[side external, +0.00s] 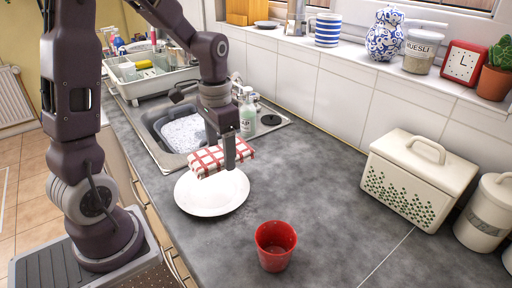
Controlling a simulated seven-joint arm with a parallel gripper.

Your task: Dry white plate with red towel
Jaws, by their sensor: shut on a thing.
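The white plate (212,205) lies on the dark grey counter in front of the sink. A red and white checked towel (205,163) is above the plate's far part and covers some of it. My gripper (230,165) points down with its fingers at the towel and is shut on it. I cannot tell whether the towel touches the plate.
A red cup (275,246) stands on the counter in front and to the right of the plate. The sink (160,125) holds suds, with soap bottles (248,115) beside it. A cream bread bin (420,180) stands at the right. The counter between cup and bin is clear.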

